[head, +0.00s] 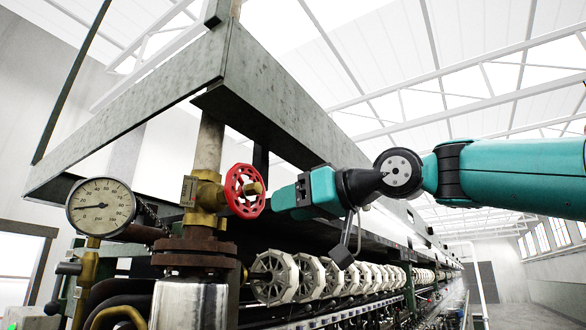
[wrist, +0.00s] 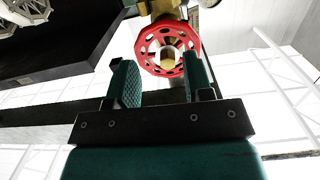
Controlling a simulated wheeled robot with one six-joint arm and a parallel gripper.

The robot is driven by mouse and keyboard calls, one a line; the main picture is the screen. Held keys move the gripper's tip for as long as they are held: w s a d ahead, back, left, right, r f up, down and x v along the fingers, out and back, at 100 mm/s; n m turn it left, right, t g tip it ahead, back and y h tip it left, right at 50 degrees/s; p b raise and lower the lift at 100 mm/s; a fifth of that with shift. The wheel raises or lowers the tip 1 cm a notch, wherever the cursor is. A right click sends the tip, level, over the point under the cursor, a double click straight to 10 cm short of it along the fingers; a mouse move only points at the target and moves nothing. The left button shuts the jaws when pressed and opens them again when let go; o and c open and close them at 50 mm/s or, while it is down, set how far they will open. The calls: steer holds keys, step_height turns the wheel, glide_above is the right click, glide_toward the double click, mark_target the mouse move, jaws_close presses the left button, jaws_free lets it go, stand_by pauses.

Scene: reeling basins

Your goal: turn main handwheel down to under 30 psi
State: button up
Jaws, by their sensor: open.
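The red main handwheel (head: 231,192) sits on a brass valve (head: 206,196) on a vertical pipe. In the wrist view the red wheel (wrist: 142,52) faces me, with a brass hub nut at its centre. My gripper (head: 277,198) is just right of the wheel in the head view. In the wrist view my gripper (wrist: 161,80) has its two green jaws apart, with the wheel beyond and between their tips; I see no clear contact. A round pressure gauge (head: 101,207) is left of the valve. Its needle points left, slightly down; the exact reading is too small to tell.
A grey metal beam frame (head: 130,110) hangs above the valve. A row of pale reels (head: 273,277) runs below and behind the gripper. A rusty flange (head: 193,253) and pipes stand below the valve.

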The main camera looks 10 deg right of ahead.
mark_target(259, 188)
steer(key=shift+t+y, duration=0.4)
steer(key=w+a+r+p, duration=0.1)
steer(key=w+a+r, duration=0.1)
steer(key=w+a+r+p, duration=0.1)
steer(key=a+r, duration=0.1)
steer(key=shift+w+r+p, duration=0.3)
steer(key=shift+w+p, duration=0.05)
steer(key=shift+w, duration=0.05)
steer(key=shift+w+a+f, duration=0.15)
steer(key=shift+w+a, duration=0.3)
steer(key=shift+w, duration=0.05)
